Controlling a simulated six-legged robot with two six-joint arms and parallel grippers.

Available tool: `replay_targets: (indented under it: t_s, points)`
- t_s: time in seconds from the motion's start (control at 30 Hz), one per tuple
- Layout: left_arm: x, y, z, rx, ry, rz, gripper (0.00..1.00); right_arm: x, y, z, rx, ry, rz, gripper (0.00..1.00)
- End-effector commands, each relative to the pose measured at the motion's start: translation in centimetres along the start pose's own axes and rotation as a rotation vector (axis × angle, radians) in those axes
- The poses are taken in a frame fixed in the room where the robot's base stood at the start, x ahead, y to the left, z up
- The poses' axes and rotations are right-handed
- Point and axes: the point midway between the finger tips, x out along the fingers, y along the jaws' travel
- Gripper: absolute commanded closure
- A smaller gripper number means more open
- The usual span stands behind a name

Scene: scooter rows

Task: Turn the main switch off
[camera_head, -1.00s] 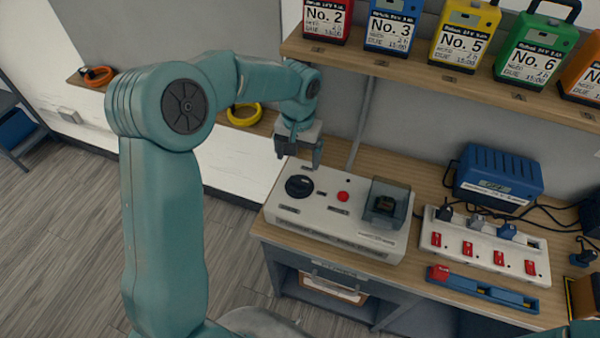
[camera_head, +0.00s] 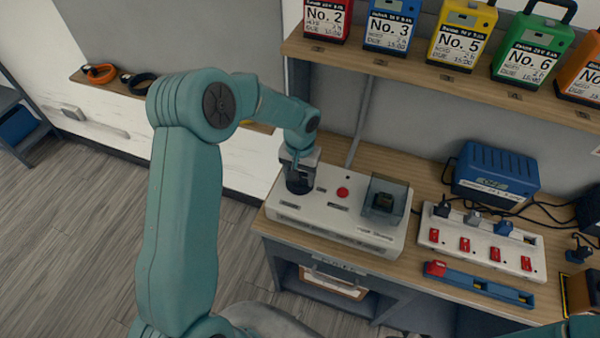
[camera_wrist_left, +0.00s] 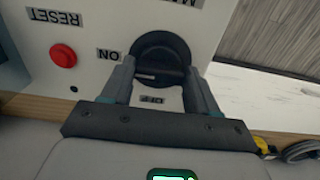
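The main switch is a black round knob (camera_wrist_left: 160,52) on the pale control box (camera_head: 335,222). In the left wrist view an ON label (camera_wrist_left: 110,55) is left of the knob and an OFF label (camera_wrist_left: 152,99) is below it, both upside down. A pale mark shows on the knob's lower left part. My left gripper (camera_head: 298,186) is over the knob, which it largely hides in the head view. In the left wrist view my left gripper (camera_wrist_left: 160,75) has its fingers apart, one either side of the knob; contact is unclear. My right gripper is out of view.
A red reset button (camera_head: 343,192) and a clear-covered black switch (camera_head: 384,203) sit right of the knob. A power strip (camera_head: 480,240) and blue charger (camera_head: 495,175) stand further right. A shelf (camera_head: 440,80) with numbered battery packs is above.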

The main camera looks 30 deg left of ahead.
Motion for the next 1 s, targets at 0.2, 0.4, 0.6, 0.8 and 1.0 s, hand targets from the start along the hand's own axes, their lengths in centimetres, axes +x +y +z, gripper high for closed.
replay_targets:
  t_s: [0.2, 0.4, 0.6, 0.8, 1.0]
  points:
    - [0.1, 0.0, -0.1, -0.005, 0.005, 0.001, 0.71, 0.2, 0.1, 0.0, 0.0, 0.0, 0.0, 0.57]
    - [0.2, 0.0, -0.2, -0.057, 0.007, 0.002, 0.71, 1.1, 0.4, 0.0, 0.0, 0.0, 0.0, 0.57]
    - [0.5, 0.0, -0.2, -0.187, 0.008, 0.002, 0.71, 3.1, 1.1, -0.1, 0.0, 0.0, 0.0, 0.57]
    - [0.5, 0.0, -0.2, -0.369, 0.009, 0.003, 0.71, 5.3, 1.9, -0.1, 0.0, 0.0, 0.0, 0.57]
    - [0.4, 0.0, -0.2, -0.559, 0.009, 0.003, 0.71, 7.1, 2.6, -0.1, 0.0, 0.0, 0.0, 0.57]
